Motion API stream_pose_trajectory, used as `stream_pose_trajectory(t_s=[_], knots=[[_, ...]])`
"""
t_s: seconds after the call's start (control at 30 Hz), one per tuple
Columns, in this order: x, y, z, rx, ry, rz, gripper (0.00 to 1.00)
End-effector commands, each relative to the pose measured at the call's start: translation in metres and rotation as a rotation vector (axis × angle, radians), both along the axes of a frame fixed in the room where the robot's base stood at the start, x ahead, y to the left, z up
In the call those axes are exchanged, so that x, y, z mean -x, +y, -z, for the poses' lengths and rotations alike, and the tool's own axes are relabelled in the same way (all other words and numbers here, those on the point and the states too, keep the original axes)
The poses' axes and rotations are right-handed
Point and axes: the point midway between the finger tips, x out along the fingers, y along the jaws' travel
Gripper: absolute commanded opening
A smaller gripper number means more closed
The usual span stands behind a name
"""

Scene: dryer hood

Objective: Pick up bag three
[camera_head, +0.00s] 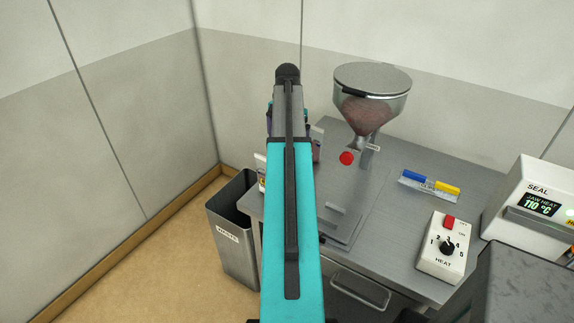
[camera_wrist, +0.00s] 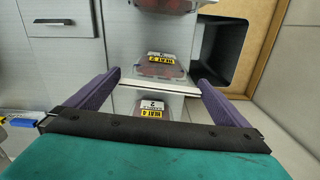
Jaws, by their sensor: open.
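In the wrist view my gripper (camera_wrist: 159,79) is open, with one purple finger on each side of the picture. Between and just beyond the fingertips is a clear bag (camera_wrist: 165,70) with reddish contents and a yellow HEAT label. Nearer, between the fingers, is another bag (camera_wrist: 185,108) whose label shows a 2 and HEAT 4. A third reddish bag (camera_wrist: 168,6) is cut off at the top edge. I cannot tell which is bag three. In the head view my arm hides most of the bags and the fingers; part of one bag (camera_head: 317,143) shows beside the arm.
A steel hopper (camera_head: 372,100) with reddish contents stands on the grey bench (camera_head: 385,215). A waste bin (camera_head: 235,235) stands left of the bench.

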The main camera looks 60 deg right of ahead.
Motion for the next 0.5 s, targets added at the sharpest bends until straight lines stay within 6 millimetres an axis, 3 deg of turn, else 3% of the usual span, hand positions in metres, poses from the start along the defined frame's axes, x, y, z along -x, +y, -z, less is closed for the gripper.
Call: stream_pose_trajectory(t_s=[0.5], knots=[[-0.001, 0.0, 0.043, 0.0, 0.0, -0.001, 1.0]])
